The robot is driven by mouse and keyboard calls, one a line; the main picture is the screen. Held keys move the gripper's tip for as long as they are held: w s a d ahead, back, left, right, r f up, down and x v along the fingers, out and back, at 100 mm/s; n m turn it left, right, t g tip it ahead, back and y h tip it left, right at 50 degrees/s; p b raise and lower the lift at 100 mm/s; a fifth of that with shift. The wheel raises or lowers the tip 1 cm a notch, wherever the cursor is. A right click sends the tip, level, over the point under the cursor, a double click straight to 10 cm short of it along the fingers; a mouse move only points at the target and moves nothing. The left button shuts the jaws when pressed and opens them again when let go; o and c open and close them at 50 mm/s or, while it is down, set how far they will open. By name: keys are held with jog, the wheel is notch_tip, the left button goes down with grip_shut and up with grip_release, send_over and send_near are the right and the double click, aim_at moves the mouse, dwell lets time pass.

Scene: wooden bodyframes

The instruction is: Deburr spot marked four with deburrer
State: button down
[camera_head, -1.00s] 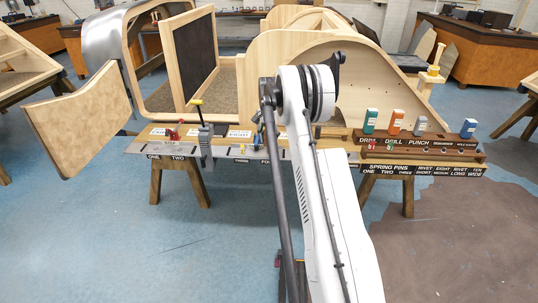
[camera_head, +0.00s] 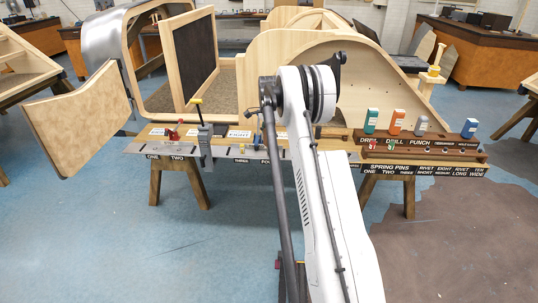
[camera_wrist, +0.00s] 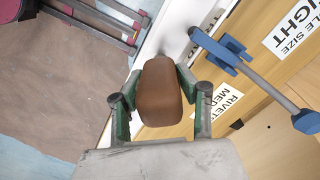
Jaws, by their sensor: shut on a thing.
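In the wrist view my gripper (camera_wrist: 160,100), with green fingers, is shut on a brown rounded handle, which I take to be the deburrer (camera_wrist: 160,92). Its working end is mostly hidden, with a grey part showing beyond the handle. The handle is beside the pale edge of the workbench. In the head view my arm hides the gripper and tool. The label for spot four (camera_head: 263,162) is on the bench's front strip, partly cut off by my arm. The spot itself is not clearly visible.
A grey bar with blue ends (camera_wrist: 225,55) lies close right of the tool, over the wooden bench. The bench (camera_head: 225,150) carries a grey clamp (camera_head: 205,140) at left and a tool rack (camera_head: 420,150) at right. Blue floor in front is clear.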

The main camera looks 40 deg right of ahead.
aim_at(269, 130)
jog(key=shift+r, duration=0.1)
jog(key=shift+r, duration=0.4)
jog(key=shift+r+p, duration=0.65)
jog(key=shift+r, duration=0.75)
jog(key=shift+r+p, duration=0.9)
jog(key=shift+r, duration=1.45)
